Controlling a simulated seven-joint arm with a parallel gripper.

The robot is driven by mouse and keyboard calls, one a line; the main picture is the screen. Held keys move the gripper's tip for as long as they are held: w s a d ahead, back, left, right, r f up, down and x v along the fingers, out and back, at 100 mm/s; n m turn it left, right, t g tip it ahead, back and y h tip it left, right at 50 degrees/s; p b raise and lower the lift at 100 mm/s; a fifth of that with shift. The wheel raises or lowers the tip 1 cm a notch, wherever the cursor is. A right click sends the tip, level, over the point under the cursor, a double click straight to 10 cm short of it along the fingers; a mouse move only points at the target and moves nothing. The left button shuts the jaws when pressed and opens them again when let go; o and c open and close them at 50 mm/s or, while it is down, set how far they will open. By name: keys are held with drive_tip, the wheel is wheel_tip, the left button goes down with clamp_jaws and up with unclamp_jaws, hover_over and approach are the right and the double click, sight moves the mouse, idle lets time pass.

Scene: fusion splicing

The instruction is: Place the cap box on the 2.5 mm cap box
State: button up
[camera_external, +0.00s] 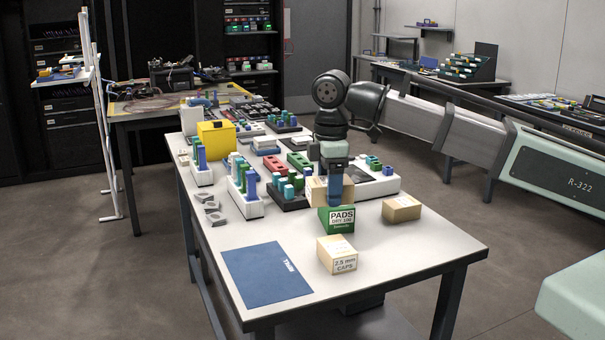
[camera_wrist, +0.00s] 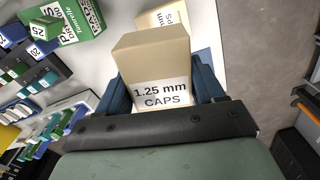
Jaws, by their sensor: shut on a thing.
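My gripper (camera_external: 336,195) is shut on a tan cardboard cap box (camera_external: 316,189), held above the table behind the green pads box. In the wrist view, the held cap box (camera_wrist: 158,68) reads "1.25 mm CAPS" and sits between the blue fingers (camera_wrist: 160,93). The 2.5 mm cap box (camera_external: 337,255) stands on the table near the front, in front of the green box and apart from the held box. In the wrist view, another tan box (camera_wrist: 165,18) shows behind the held one, its label partly hidden.
The green pads box (camera_external: 337,220) stands between my gripper and the 2.5 mm cap box. Another tan box (camera_external: 401,208) is to the right. A blue mat (camera_external: 266,275) lies front left. Racks with coloured items (camera_external: 244,198) crowd the left and back. The front right tabletop is clear.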

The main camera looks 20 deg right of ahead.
sight(337, 245)
drive_tip(key=shift+s+d+f+m, duration=0.25)
drive_tip(key=shift+s+d+m, duration=0.15)
drive_tip(key=shift+s+d, duration=0.3)
drive_tip(key=shift+m, duration=0.5)
drive_tip(key=shift+d+f, duration=0.1)
drive_tip(key=shift+f, duration=4.9)
drive_tip(key=shift+f, duration=0.1)
drive_tip(key=o, duration=1)
drive_tip(key=shift+o, duration=0.2)
wheel_tip(337, 245, up, 12)
drive_tip(key=shift+r, duration=0.15)
